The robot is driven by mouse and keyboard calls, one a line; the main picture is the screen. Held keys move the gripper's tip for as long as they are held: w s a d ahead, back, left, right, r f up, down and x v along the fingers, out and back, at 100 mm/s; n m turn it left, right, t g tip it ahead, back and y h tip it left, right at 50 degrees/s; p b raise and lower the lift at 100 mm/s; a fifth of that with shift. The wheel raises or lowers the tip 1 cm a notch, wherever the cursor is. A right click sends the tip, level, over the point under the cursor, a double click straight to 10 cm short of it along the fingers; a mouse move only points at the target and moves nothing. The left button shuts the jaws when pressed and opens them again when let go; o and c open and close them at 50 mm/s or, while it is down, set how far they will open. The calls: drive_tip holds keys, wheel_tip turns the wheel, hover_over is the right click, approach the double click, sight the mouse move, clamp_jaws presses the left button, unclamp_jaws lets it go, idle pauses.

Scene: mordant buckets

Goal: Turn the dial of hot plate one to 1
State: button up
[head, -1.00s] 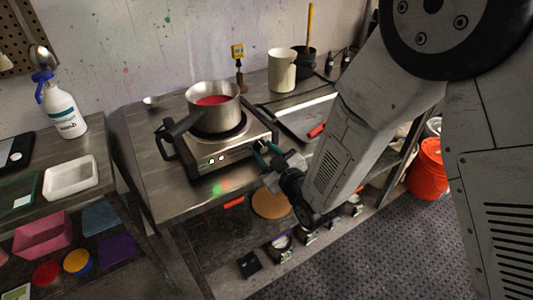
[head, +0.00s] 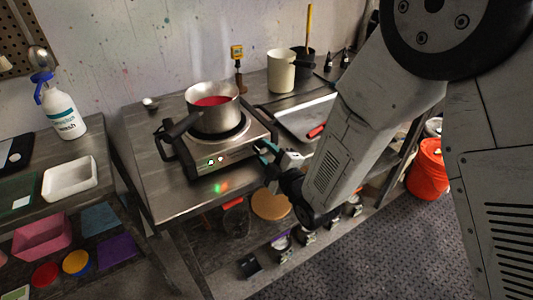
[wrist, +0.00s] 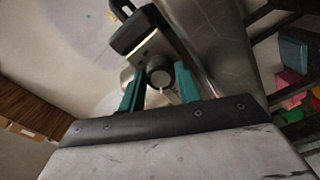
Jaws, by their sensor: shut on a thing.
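A hot plate (head: 222,157) stands on the metal bench with a pot (head: 214,120) of red liquid on top. My gripper is shut on the dial. In the head view my gripper (head: 265,152) is at the right end of the hot plate's front, and the dial is hidden there. I cannot read any dial numbers.
A metal tray (head: 297,124) lies right of the hot plate, with a cream jug (head: 281,72) behind it. The bench in front is clear. An orange bucket (head: 428,170) stands at the right.

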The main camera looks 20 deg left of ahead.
idle(0.5)
drive_tip(key=o, duration=1)
